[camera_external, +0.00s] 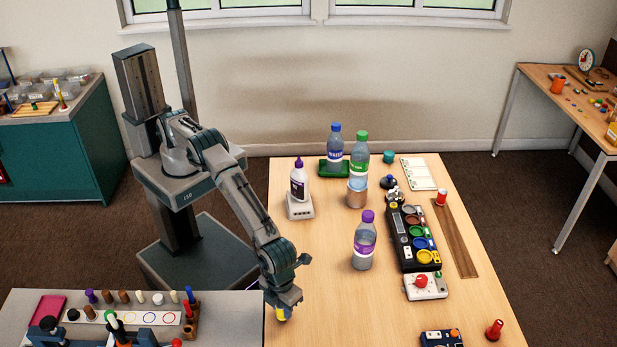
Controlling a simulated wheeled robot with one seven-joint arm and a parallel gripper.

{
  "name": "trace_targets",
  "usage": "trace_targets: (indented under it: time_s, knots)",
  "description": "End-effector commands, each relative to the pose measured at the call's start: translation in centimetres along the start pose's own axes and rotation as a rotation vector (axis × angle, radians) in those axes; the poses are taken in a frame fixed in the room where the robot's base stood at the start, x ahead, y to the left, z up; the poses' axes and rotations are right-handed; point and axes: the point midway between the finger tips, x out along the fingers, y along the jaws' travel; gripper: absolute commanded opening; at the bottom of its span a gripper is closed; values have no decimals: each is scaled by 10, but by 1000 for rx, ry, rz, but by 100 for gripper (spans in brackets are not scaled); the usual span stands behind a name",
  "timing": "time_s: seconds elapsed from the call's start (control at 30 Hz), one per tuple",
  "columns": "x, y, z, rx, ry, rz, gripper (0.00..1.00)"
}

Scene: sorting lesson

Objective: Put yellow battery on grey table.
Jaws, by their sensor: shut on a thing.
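My gripper (282,306) points down near the left edge of the wooden table (320,310). It is shut on a yellow thing, which I take to be the yellow battery (281,315). Only a small part of it shows below the fingers; the rest is hidden. I cannot tell whether it touches the wood or hangs just above it. The grey table (235,310) adjoins the wooden table on the left at the bottom of the picture, and my gripper is just right of the seam.
On the grey table stand several pegs, a pink tray (48,307), a white card with coloured rings (150,317) and a brown rack (190,320). Its right part is bare. A purple-capped bottle (364,245) and a black tray with coloured discs (413,237) stand on the wooden table.

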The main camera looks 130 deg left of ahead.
Motion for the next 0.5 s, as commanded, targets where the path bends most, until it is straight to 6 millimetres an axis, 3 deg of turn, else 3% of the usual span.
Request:
trace_targets:
  time_s: [0.5]
  knots:
    - [9, 0, 1, -3, 0, -1, 4]
